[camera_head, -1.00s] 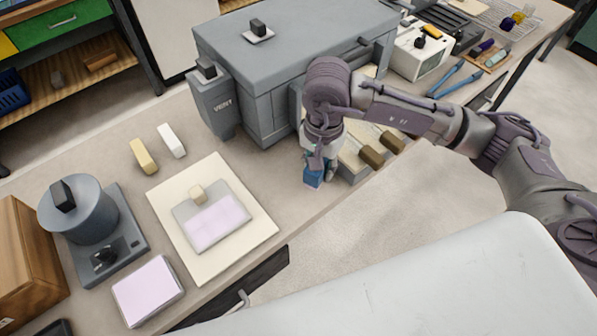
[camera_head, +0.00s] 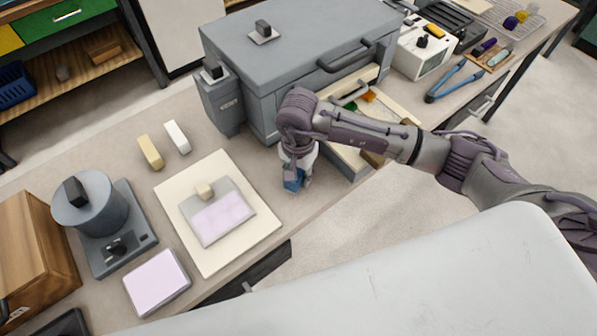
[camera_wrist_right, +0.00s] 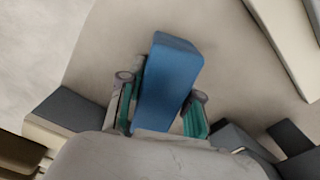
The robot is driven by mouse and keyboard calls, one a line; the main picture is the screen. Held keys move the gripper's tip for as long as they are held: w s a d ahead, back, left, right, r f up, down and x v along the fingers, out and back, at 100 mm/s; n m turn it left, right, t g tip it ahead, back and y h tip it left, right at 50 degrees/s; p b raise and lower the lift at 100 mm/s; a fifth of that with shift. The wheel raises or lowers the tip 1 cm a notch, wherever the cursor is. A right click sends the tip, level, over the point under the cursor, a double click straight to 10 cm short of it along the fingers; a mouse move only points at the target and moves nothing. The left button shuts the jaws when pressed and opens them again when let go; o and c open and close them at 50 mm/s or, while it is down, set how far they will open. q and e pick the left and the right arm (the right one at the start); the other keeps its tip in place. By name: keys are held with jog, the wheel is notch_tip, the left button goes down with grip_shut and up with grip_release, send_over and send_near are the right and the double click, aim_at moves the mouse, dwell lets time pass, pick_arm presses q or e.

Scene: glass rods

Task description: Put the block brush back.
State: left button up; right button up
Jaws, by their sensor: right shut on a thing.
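The block brush (camera_head: 292,183) shows as a small blue block low in my right gripper (camera_head: 298,178). In the right wrist view the blue block (camera_wrist_right: 172,70) lies between the two fingers of the right gripper (camera_wrist_right: 162,98), which are shut on it. It is over the bench top, between the grey kiln and the cream board. I cannot tell if its lower end touches the bench. My left gripper is not in view.
The grey kiln (camera_head: 300,60) stands behind my right arm, with a pale tray (camera_head: 340,150) at its front, partly hidden. A cream board (camera_head: 245,250) with a grey plate lies to the left. Yellow (camera_head: 150,152) and white blocks (camera_head: 177,137) lie behind it. Bare bench lies between.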

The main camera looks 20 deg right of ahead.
jog(key=shift+f, duration=0.2)
jog(key=o, duration=1.1)
jog(key=shift+r, duration=0.1)
jog(key=shift+r, duration=0.1)
jog(key=shift+r, duration=0.2)
notch_tip(320, 180, up, 11)
jog(key=b, duration=0.3)
jog(key=shift+f, duration=0.2)
jog(key=shift+r, duration=0.55)
